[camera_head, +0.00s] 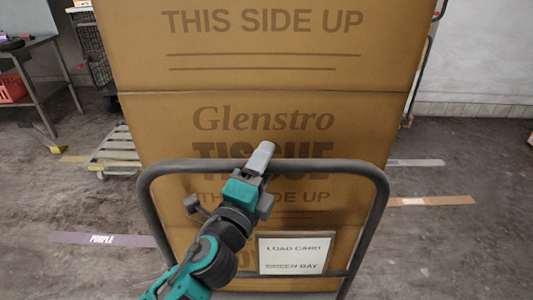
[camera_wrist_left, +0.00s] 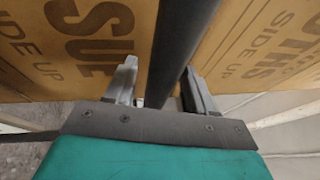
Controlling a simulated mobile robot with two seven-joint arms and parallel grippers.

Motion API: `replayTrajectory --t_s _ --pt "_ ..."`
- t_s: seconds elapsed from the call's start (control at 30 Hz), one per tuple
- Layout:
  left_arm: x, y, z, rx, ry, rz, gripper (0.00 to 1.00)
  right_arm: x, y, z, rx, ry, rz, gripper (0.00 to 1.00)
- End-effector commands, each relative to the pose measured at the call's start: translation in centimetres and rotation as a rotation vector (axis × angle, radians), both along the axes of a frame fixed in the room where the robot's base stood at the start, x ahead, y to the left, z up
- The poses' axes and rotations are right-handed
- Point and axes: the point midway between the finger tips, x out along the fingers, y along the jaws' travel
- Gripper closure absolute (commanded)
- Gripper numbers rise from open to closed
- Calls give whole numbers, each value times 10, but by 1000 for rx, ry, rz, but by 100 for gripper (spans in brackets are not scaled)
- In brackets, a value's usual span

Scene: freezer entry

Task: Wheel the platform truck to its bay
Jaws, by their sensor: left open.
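The platform truck has a dark grey push handle (camera_head: 318,163) in front of me. It is loaded with tall brown cartons (camera_head: 270,75) printed "Glenstro TISSUE". A white load card (camera_head: 293,253) reading "GREEN BAY" hangs low on the handle frame. My left gripper (camera_head: 262,158) is at the handle's top bar, left of the card. In the left wrist view the bar (camera_wrist_left: 180,50) passes between the two open fingers (camera_wrist_left: 160,90); I cannot tell whether either touches it. The truck's deck and wheels are hidden. My right gripper is out of view.
A purple floor strip (camera_head: 103,239) lies at left and an orange-brown one (camera_head: 433,201) at right. A metal table (camera_head: 40,60) with a red basket (camera_head: 10,88) is far left. Open floor shows on both sides.

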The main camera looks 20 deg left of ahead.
Motion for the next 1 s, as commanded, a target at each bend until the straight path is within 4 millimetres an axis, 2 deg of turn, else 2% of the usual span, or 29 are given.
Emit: replayTrajectory --t_s 0.13,0.47,1.0 --pt "12 -2 3 0 -1 0 45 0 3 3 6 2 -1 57" --pt "15 -2 3 -1 0 0 45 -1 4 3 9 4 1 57" --pt "15 -2 2 0 0 0 95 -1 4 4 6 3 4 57"
